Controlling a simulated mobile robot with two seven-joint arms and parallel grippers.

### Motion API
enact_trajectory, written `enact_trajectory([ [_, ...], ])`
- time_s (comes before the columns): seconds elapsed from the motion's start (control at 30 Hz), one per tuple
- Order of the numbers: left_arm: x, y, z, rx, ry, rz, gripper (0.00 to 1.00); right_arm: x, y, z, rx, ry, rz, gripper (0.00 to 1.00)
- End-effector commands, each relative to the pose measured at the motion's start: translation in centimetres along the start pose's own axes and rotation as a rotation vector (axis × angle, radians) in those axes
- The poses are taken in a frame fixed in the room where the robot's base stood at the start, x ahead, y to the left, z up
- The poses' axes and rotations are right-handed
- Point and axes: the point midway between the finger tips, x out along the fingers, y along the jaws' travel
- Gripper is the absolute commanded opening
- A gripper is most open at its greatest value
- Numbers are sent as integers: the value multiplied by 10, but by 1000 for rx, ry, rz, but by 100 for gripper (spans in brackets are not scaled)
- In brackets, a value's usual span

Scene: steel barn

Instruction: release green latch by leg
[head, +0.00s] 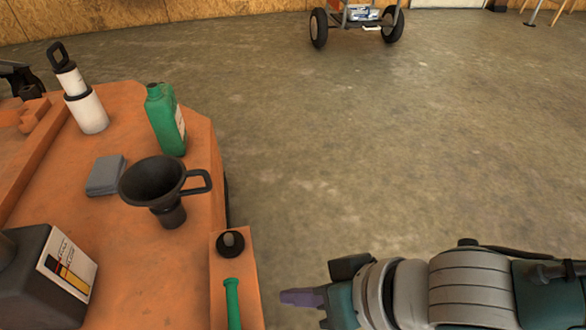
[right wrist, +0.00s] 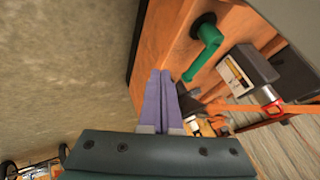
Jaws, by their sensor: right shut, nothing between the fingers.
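The green latch (head: 232,303) is a bent handle on an orange arm of the orange machine, at the bottom of the head view. A dark round knob (head: 230,243) sits at its pivot. The green latch also shows in the right wrist view (right wrist: 208,47), ahead of the fingers. My right gripper (head: 300,298) is to the right of the latch and apart from it. Its purple fingers are together and empty; they also show in the right wrist view (right wrist: 162,95). My left gripper is not in view.
The concrete floor (head: 380,140) is open to the right. A wheeled cart (head: 356,15) stands far back.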

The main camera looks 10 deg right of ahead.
Motion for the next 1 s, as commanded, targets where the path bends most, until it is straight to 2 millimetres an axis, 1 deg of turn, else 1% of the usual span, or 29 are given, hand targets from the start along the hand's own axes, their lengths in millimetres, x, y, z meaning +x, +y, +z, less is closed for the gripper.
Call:
enact_trajectory([
  [0.03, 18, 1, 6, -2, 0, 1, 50, 19, 4, 4, -2, 2, -1, 0],
  [0.13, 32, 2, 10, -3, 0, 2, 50, 38, 3, 3, -3, 2, -2, 0],
  [0.17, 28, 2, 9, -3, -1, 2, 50, 35, -7, 1, -2, 1, -6, 0],
  [0.23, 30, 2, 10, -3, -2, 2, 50, 36, -18, -1, -1, 0, -5, 0],
  [0.43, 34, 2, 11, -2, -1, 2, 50, 41, -35, -3, 0, 0, -2, 0],
  [0.67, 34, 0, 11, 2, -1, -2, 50, 41, -38, -4, 1, 0, 0, 0],
  [1.0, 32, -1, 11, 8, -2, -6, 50, 38, -35, -4, 1, -1, 1, 0],
])
